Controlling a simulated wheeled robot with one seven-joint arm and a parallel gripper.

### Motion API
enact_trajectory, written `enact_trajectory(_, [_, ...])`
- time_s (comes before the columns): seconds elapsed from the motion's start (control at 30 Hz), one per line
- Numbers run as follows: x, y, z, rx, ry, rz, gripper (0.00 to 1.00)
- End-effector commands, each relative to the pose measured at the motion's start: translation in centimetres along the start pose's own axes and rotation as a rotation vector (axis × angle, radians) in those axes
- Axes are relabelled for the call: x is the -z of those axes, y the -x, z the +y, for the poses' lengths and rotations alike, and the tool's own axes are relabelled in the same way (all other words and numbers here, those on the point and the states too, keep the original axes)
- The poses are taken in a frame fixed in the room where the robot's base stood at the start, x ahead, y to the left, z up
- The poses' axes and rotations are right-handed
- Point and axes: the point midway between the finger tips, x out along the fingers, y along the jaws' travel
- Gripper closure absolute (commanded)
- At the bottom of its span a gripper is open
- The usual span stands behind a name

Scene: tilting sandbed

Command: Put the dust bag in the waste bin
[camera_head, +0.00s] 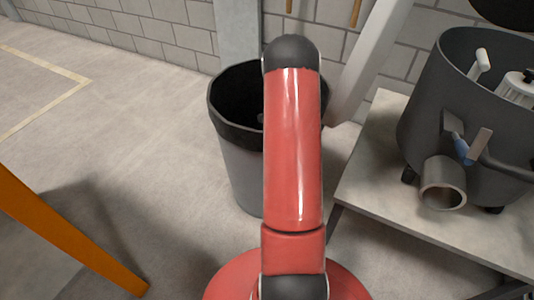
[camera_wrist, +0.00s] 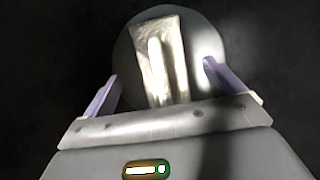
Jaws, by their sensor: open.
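The waste bin (camera_head: 240,165) is grey with a black liner folded over its rim. It stands on the floor, partly hidden behind my red arm. In the wrist view, a rounded grey thing with a pale, ridged rectangular plate (camera_wrist: 160,60) on it lies against a black surface; it looks like the dust bag. My gripper (camera_wrist: 160,72) is open, its two purplish fingers apart, pointing toward this thing. Whether the fingers touch it I cannot tell. In the head view my gripper is hidden behind my arm. A small grey patch shows inside the dark bin mouth, too little to identify.
A pale table (camera_head: 372,195) at right carries a dark open drum (camera_head: 420,120) with a metal pipe stub. A slanted pale post (camera_head: 368,65) and a block wall are behind the bin. An orange beam (camera_head: 70,235) is at lower left. The floor left of the bin is clear.

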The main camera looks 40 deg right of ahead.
Motion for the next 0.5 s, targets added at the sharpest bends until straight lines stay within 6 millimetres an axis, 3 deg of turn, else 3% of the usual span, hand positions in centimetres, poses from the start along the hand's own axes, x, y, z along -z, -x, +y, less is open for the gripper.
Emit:
enact_trajectory(0.03, [-0.1, 1.5, -0.1, 0.004, -0.001, -0.001, 0.06])
enact_trajectory(0.3, [-0.1, 7.6, -0.1, 0.005, 0.000, -0.001, 0.06])
enact_trajectory(0.5, [0.0, 10.4, 0.0, 0.003, 0.000, 0.000, 0.06])
